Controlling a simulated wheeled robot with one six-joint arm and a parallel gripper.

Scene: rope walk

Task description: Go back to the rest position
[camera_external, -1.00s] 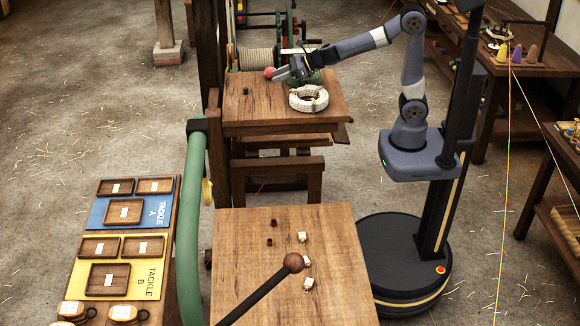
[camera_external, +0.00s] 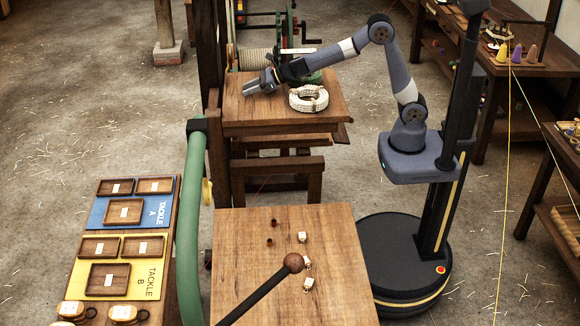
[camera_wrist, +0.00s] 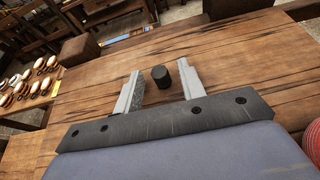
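My gripper (camera_external: 252,87) is low over the left part of the far wooden table (camera_external: 290,124). In the wrist view my gripper (camera_wrist: 158,82) has its two pale fingers spread apart, with nothing held between them. A small dark cylinder (camera_wrist: 161,76) stands on the tabletop between or just beyond the fingertips; in the external view it is hidden by my gripper. A red rounded thing (camera_wrist: 313,142) shows at the right edge of the wrist view. My arm reaches left from the column, elbow raised.
A pale rope coil (camera_external: 308,98) lies right of my gripper on the same table, under my forearm. A green coil (camera_external: 308,77) is behind it. The near table (camera_external: 335,245) carries small pieces. A tackle board (camera_external: 128,212) stands at left.

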